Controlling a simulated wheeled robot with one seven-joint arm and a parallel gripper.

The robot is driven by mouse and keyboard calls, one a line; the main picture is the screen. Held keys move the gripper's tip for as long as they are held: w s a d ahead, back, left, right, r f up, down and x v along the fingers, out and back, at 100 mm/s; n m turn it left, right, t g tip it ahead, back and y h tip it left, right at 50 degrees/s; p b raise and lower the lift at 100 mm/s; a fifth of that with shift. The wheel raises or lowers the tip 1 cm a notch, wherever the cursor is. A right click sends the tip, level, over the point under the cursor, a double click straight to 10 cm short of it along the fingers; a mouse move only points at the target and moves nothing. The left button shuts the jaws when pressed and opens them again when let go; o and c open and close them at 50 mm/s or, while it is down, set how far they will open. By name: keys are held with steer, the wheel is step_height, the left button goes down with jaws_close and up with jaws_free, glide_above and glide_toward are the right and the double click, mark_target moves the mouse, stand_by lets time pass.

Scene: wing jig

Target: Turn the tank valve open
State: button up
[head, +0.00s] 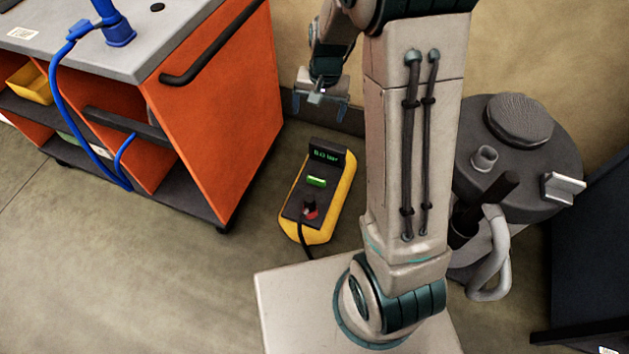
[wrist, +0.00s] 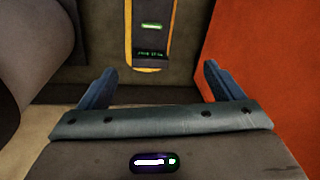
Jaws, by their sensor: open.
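A yellow and black unit (head: 345,195) lies on the floor in the middle of the head view. It has a lit green display (head: 326,155), a green light (head: 316,181) and a black and red knob (head: 309,207) that may be the tank valve. The knob's setting is too small to tell. My gripper (head: 318,112) is open and empty, beyond the display end of the unit and apart from it. In the wrist view the unit (wrist: 132,30) shows ahead between my open fingers (wrist: 159,70); the knob is out of that view.
An orange cart (head: 225,110) with a grey top and a blue hose (head: 62,90) stands left of the unit. A grey drum (head: 560,150) with a round cap and a pale handle stands at right.

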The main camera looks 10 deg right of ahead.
steer(key=m+g+b, duration=0.1)
steer(key=m+b, duration=0.1)
steer(key=b, duration=0.7)
glide_above(316, 179)
step_height(316, 179, down, 27)
steer(key=shift+h, duration=0.5)
step_height(316, 179, down, 16)
steer(key=b, duration=0.5)
steer(key=shift+d+r, duration=0.1)
steer(key=c, duration=1)
